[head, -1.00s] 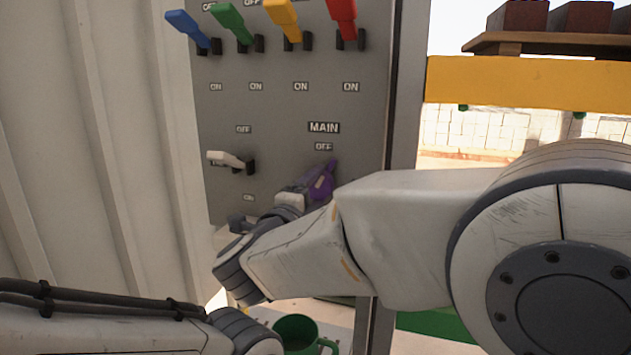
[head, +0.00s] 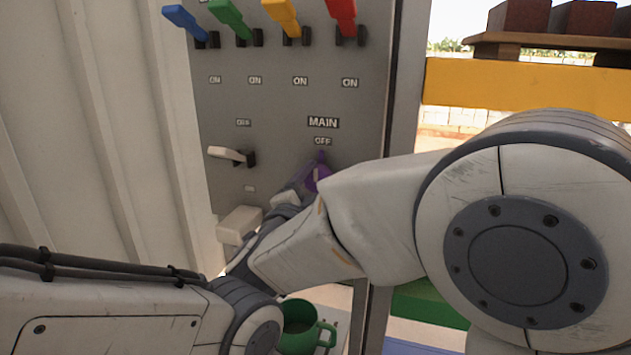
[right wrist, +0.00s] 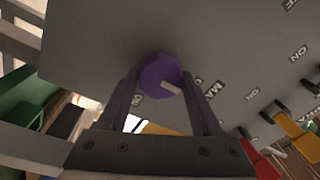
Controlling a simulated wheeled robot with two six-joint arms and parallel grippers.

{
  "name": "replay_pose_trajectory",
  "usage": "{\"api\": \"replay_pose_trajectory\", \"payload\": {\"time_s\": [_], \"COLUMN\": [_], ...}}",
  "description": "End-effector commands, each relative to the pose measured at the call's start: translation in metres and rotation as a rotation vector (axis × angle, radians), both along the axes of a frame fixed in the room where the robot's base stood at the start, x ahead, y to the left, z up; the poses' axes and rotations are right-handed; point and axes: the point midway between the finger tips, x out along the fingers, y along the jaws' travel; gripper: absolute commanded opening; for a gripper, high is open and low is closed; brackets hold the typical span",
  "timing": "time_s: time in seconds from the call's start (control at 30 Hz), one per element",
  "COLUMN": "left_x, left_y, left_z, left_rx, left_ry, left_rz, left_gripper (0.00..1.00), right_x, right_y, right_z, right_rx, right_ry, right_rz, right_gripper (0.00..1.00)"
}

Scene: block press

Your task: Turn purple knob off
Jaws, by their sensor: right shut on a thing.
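The purple knob (head: 318,178) is on the grey panel below the MAIN and OFF labels. My right arm covers much of it in the head view. In the right wrist view the purple knob (right wrist: 157,70) sits between the fingertips of my right gripper (right wrist: 160,78), which is shut on it. A pale mark on the knob's face points to the lower right, on the side of the MAIN label. In the head view my right forearm hides most of the gripper. My left arm shows at the lower left; its gripper is not visible.
Blue (head: 183,20), green (head: 230,17), yellow (head: 281,15) and red (head: 342,14) levers line the panel top. A white lever (head: 226,154) is left of the knob. A green mug (head: 300,325) stands below. A ribbed white wall (head: 90,130) is at left.

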Motion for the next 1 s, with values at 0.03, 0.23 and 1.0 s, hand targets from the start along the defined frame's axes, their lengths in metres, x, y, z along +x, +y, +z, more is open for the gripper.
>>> {"api": "replay_pose_trajectory", "payload": {"time_s": [0.03, 0.23, 1.0], "left_x": [0.0, 0.0, 0.0], "left_y": [0.0, 0.0, 0.0], "left_z": [0.0, -0.0001, -0.0094], "left_rx": [0.0, 0.0, 0.0], "left_ry": [0.0, 0.0, 0.0], "left_rz": [0.0, 0.0, 0.0], "left_gripper": [0.0, 0.0, 0.0], "right_x": [-0.0001, -0.0001, -0.0001], "right_y": [0.0013, 0.0012, 0.0001], "right_z": [-0.0006, -0.0006, -0.0031], "right_rx": [-0.005, -0.005, 0.058], "right_ry": [0.002, 0.002, -0.02], "right_rz": [0.004, 0.004, 0.001], "right_gripper": [0.11, 0.11, 0.96]}}
